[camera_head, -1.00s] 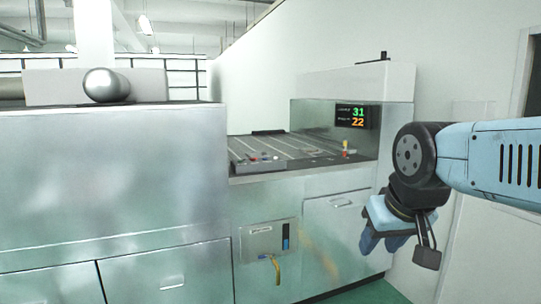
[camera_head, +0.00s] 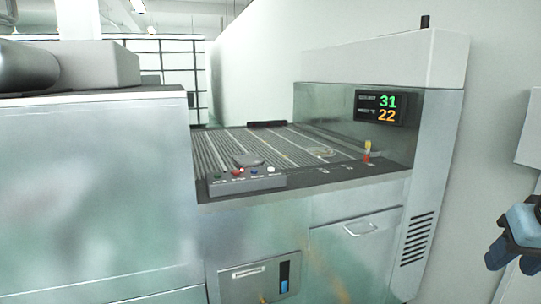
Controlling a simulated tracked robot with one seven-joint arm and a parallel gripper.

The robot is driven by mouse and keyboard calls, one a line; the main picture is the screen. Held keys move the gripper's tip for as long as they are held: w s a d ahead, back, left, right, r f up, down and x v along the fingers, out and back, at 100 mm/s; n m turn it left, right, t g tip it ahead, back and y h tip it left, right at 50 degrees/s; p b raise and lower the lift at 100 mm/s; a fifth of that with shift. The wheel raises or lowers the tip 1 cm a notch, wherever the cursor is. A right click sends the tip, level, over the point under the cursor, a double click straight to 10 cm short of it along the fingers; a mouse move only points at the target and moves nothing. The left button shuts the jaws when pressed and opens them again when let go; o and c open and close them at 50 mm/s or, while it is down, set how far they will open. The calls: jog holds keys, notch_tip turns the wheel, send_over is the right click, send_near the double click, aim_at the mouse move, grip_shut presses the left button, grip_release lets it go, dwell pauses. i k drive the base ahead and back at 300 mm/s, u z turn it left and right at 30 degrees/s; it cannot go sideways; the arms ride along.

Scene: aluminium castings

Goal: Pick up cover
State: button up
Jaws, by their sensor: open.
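A small flat grey piece (camera_head: 247,159) lies on the grooved bed (camera_head: 225,143) of the metal machine, behind the button box. It may be the cover, but it is too small to tell. A faint round shape (camera_head: 322,151) shows farther right on the same bed, also unclear. My gripper (camera_head: 512,262) is at the right edge of the view, with blue fingers pointing down. It is open, with nothing seen between the fingers. It is well right of the machine and apart from the bed; part of it is cut off by the frame.
A button box (camera_head: 247,182) sits on the bed's front edge. A display (camera_head: 381,107) reads 31 and 22. A tall metal cabinet (camera_head: 95,195) stands on the left.

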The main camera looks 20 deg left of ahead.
aim_at(246, 160)
jog(key=u, duration=0.35)
jog(key=i, duration=0.95)
jog(key=u, duration=0.8)
jog(key=k, duration=0.85)
jog(key=u, duration=0.15)
jog(key=i, duration=1.4)
